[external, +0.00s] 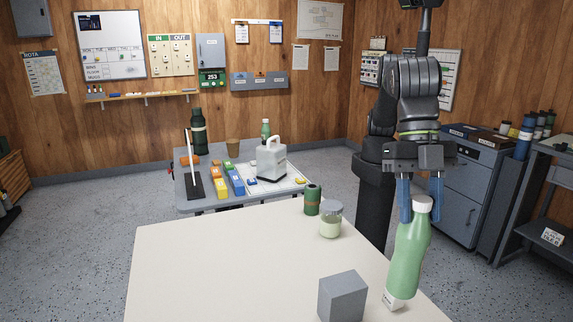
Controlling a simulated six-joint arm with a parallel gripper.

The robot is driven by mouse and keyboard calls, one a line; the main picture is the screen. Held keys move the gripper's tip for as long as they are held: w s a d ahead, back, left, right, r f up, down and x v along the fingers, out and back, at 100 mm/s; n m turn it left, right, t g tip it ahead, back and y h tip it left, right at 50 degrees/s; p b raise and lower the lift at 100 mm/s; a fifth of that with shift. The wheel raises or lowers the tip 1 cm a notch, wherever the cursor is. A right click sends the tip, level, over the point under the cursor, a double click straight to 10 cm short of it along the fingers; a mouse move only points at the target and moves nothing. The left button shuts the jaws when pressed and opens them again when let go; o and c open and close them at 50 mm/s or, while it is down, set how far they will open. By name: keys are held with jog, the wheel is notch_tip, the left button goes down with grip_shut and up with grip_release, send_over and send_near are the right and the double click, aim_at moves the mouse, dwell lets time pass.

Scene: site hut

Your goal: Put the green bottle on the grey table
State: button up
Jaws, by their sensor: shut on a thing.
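The green bottle (409,258), pale green with a white cap and a white label near its base, is at the right of the cream table in front. My gripper (420,208) points down with its blue fingers shut on the bottle's upper part. The bottle leans, its base to the left of its cap. I cannot tell whether its base touches the cream table (220,270). The grey table (190,206) stands farther back, left of my arm.
A grey block (342,297), a jar (331,220) and a green can (312,200) stand on the cream table.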

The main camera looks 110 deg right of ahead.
jog(key=w+d+m+t+h, duration=0.1)
jog(key=w+d+m, duration=0.2)
jog(key=w+d, duration=0.95)
jog(key=w+d+m+t, duration=0.1)
jog(key=w+d+m, duration=0.2)
jog(key=w+d, duration=1)
jog(key=w+d+m+h, duration=0.1)
jog(key=w+d+m, duration=0.15)
jog(key=d, duration=1.65)
jog(key=w+d+m+h, duration=0.15)
jog(key=d+m, duration=0.25)
jog(key=d, duration=1.6)
jog(key=s+d+m+h, duration=0.1)
jog(key=s+d+m, duration=0.25)
jog(key=d, duration=1.15)
jog(key=s+d+m+h, duration=0.15)
jog(key=s+d, duration=0.35)
jog(key=d, duration=1.1)
jog(key=s+d+m+h, duration=0.1)
jog(key=s+d+m, duration=0.5)
jog(key=s+d, duration=1.7)
notch_tip(320, 180, down, 15)
jog(key=w+d, duration=0.1)
jog(key=shift+w, duration=0.3)
jog(key=shift+f, duration=0.15)
